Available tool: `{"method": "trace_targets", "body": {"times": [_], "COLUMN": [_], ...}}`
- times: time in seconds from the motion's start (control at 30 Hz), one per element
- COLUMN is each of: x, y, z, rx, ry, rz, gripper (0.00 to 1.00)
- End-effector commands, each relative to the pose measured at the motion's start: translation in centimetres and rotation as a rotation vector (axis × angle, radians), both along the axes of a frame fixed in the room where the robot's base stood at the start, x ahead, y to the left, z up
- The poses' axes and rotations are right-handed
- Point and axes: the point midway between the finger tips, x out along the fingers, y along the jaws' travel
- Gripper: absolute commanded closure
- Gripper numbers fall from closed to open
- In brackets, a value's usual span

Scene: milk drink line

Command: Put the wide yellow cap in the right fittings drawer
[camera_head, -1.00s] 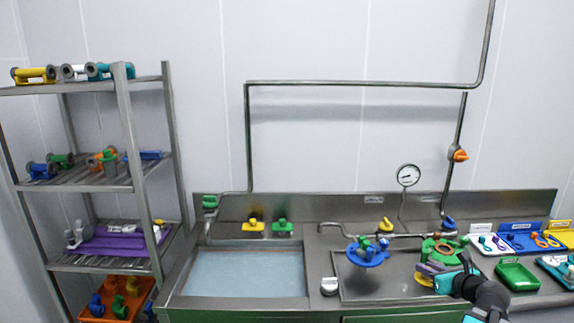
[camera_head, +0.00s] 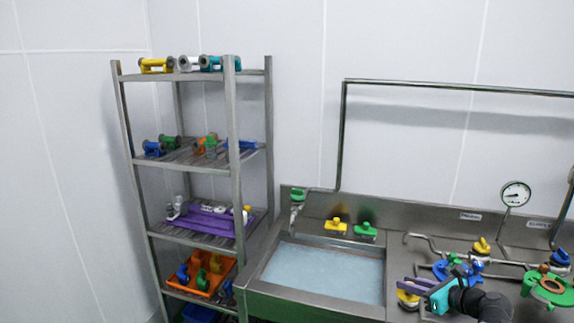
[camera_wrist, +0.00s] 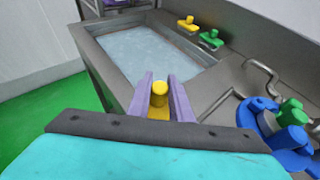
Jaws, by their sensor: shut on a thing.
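My gripper (camera_head: 415,286) is above the steel counter, just right of the sink in the head view. Its purple fingers (camera_wrist: 162,98) are shut on the yellow cap (camera_wrist: 159,92), whose round yellow top shows between them in the wrist view. The cap's yellow body also shows under the fingers in the head view (camera_head: 407,298). Its lower part is partly hidden by the fingers. I cannot make out the right fittings drawer in either current view.
The water-filled sink (camera_head: 325,272) lies left of my gripper. Yellow (camera_head: 335,226) and green (camera_head: 364,230) fittings stand behind it. A blue valve piece (camera_wrist: 285,140) and pipes are close on the right. A steel shelf rack (camera_head: 232,150) stands left. Green floor (camera_wrist: 45,130) is clear.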

Motion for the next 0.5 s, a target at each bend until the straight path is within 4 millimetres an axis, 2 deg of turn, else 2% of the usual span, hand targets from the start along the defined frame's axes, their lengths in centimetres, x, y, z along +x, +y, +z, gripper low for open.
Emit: {"method": "trace_targets", "body": {"times": [0.03,0.1,0.5], "x": [0.3,0.6,1.0], "y": [1.7,3.8,15.6], "z": [-0.2,-0.3,-1.0], "rx": [0.001,0.002,0.01], "ry": [-0.001,-0.003,-0.019], "rz": [0.036,0.081,0.339], "gripper": [1.0,1.0,1.0]}}
